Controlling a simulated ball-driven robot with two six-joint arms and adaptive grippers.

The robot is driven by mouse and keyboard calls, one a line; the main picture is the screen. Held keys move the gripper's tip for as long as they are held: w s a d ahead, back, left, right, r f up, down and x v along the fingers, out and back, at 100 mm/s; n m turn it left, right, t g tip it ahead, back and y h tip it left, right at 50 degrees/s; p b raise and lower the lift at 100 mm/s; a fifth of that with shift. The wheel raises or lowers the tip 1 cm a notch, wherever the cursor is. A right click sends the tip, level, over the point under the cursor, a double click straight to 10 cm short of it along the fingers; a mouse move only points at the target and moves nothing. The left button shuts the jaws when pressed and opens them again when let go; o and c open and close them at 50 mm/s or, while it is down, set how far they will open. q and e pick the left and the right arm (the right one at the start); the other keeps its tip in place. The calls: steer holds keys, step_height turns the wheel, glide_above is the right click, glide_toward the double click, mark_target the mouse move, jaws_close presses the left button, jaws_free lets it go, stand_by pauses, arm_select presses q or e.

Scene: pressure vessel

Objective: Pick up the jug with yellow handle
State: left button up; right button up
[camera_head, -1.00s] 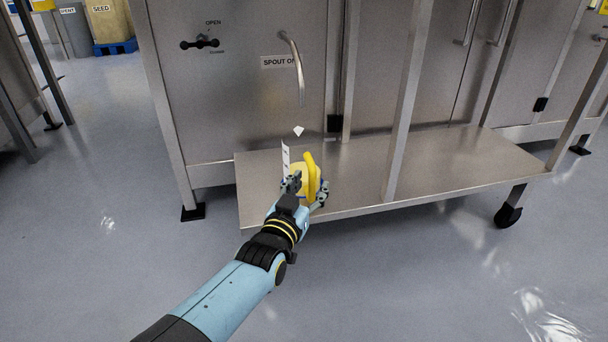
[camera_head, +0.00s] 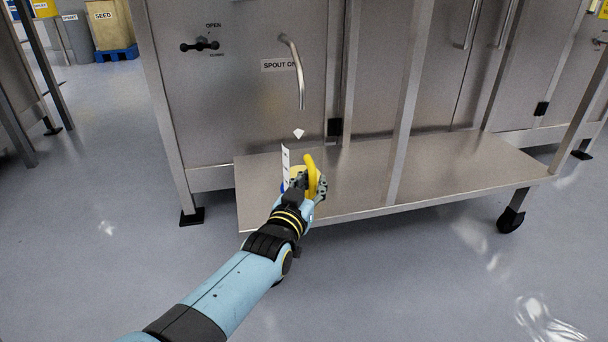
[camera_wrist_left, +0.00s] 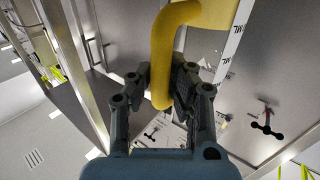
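The jug is clear, with a yellow handle (camera_head: 309,165) and a white measuring strip (camera_head: 286,163). It stands at the left front of the steel shelf (camera_head: 450,165), below the spout (camera_head: 301,90). My left gripper (camera_head: 311,184) is at the handle, with a finger on each side, and hides the jug's lower part. In the left wrist view the handle (camera_wrist_left: 162,65) runs down between the two dark fingers, which sit close against it. The jug is upright on the shelf. My right gripper is in neither current view.
A steel post (camera_head: 407,100) rises from the shelf right of the jug. The shelf's right part is clear.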

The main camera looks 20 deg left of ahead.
arm_select(q)
jaws_close()
stand_by(0.5)
